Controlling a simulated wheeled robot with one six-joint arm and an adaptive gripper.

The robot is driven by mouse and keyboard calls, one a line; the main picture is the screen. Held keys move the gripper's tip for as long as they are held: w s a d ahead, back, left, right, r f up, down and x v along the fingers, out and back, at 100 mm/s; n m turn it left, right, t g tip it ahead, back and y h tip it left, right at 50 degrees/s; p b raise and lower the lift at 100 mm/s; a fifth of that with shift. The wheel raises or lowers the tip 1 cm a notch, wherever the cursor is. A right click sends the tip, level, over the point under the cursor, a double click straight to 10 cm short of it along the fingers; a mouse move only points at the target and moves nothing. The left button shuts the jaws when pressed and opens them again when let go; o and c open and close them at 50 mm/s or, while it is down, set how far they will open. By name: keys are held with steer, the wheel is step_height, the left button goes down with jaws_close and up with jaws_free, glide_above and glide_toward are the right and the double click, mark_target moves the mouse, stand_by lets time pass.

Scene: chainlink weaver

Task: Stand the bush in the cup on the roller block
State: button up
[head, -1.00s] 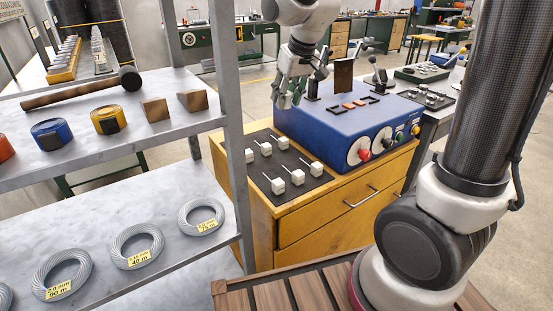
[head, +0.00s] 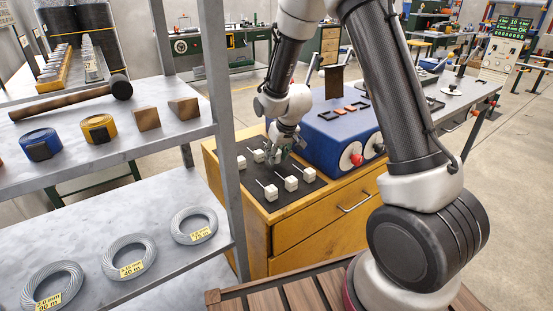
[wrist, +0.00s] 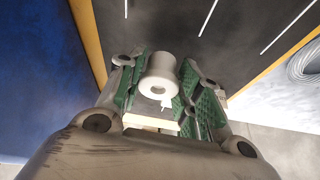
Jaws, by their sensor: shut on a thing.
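The bush (wrist: 160,80) is a small white piece with a round hollow end, in the wrist view between the green-padded fingers. My gripper (wrist: 158,98) is shut on it, and a cream strip shows just below it. In the head view my gripper (head: 281,155) is low over the back right of the black mat (head: 255,180), and its fingers largely hide the bush. The blue block-shaped unit (head: 330,128) stands right of the mat, with orange pieces and black fittings on top. I cannot make out which fitting is the roller block or its cup.
Several white pieces (head: 291,183) stand on the mat close to my gripper, beside thin white lines. A yellow wooden cabinet (head: 305,230) carries mat and unit. A dark upright plate (head: 334,80) rises behind the unit. A grey shelf post (head: 228,190) stands left.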

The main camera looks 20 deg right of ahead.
steer(key=shift+f, duration=1)
steer(key=o, duration=1)
steer(key=shift+f, duration=0.15)
